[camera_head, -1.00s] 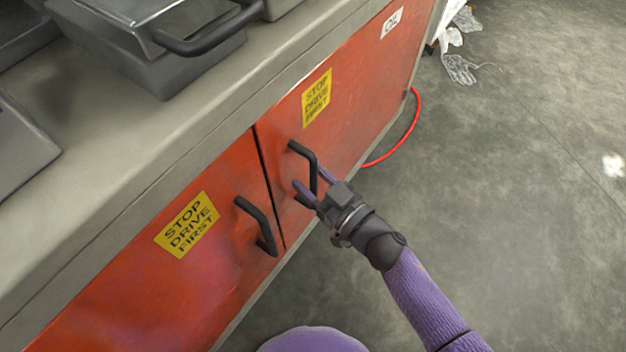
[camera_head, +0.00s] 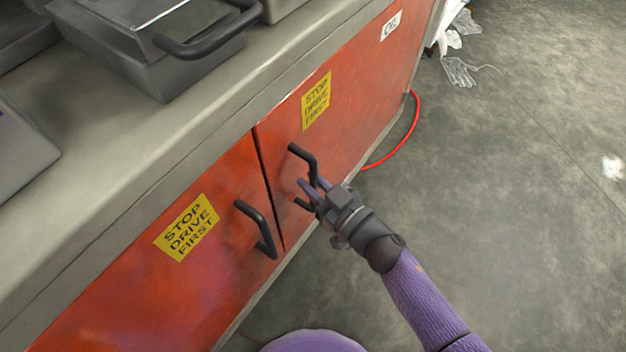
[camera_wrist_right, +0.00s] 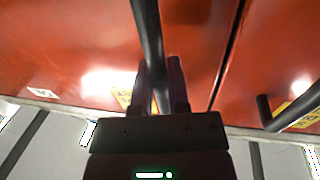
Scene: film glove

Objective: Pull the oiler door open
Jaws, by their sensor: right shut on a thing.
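The oiler door (camera_head: 345,115) is the right-hand orange-red cabinet door, with a small "OIL" label (camera_head: 391,24) at its upper far corner and a yellow "STOP DRIVE FIRST" sign (camera_head: 316,99). It looks closed, flush with the door beside it. Its black bar handle (camera_head: 303,154) stands near the seam. My right gripper (camera_head: 313,187) is shut on this handle. In the right wrist view the handle (camera_wrist_right: 147,35) runs down between the two fingers (camera_wrist_right: 160,88). The fingers hide part of the handle. My left gripper is not in view.
The left door (camera_head: 150,290) has its own black handle (camera_head: 259,229) close by. Metal lidded containers (camera_head: 165,45) stand on the grey worktop (camera_head: 130,165). A red hose (camera_head: 405,135) curves on the floor at the cabinet's far end.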

